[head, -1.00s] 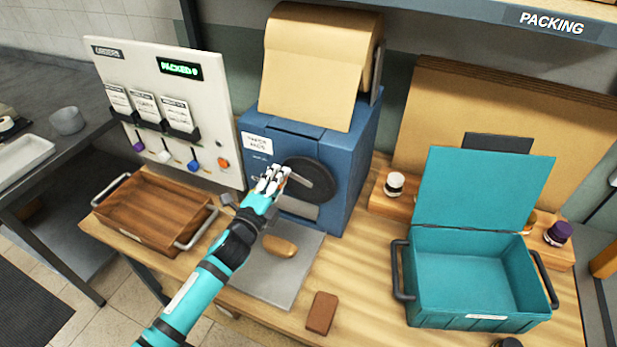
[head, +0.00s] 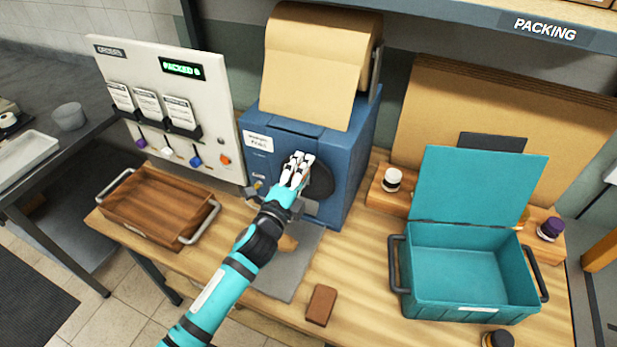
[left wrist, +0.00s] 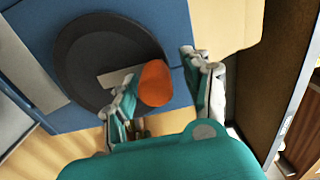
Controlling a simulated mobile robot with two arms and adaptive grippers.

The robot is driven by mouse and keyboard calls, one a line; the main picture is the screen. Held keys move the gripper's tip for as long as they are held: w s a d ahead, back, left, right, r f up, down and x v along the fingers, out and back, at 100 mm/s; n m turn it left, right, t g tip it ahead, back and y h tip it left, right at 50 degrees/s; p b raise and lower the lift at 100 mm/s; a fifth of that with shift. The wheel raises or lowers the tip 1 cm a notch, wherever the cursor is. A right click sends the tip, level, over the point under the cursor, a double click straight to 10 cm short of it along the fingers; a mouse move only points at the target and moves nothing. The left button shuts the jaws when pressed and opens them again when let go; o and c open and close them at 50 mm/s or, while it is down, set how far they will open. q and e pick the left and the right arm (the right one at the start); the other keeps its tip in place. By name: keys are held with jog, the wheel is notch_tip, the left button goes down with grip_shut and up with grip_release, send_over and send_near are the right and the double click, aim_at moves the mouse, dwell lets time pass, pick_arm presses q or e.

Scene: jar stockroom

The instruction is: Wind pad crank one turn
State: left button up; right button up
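The pad crank is a dark round disc (head: 323,178) on the front of the blue pad dispenser (head: 352,150). In the left wrist view the disc (left wrist: 82,62) carries a grey bar and an orange knob (left wrist: 154,84). My left gripper (head: 299,160) is in front of the disc and hides part of it. In the left wrist view the fingers of my left gripper (left wrist: 165,75) are apart, with the knob between them, close to the left finger; a gap shows on the right finger's side. Contact cannot be told. My right gripper is not in view.
A wooden tray (head: 140,232) stands at left below the order panel (head: 215,105). A grey plate (head: 283,277) with a brown object, partly hidden by my arm, lies before the dispenser. A brown block (head: 321,305) and an open teal box (head: 470,312) stand to the right.

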pick_arm(q)
jog(key=shift+o, duration=0.4)
jog(key=shift+f, duration=0.1)
jog(key=shift+s+a, duration=0.1)
jog(key=shift+s+a, duration=0.1)
jog(key=shift+s, duration=0.15)
jog(key=p+v, duration=0.1)
jog(key=v, duration=0.7)
jog(key=shift+p, duration=0.4)
jog(key=shift+s+a, duration=0.1)
jog(key=shift+s, duration=0.05)
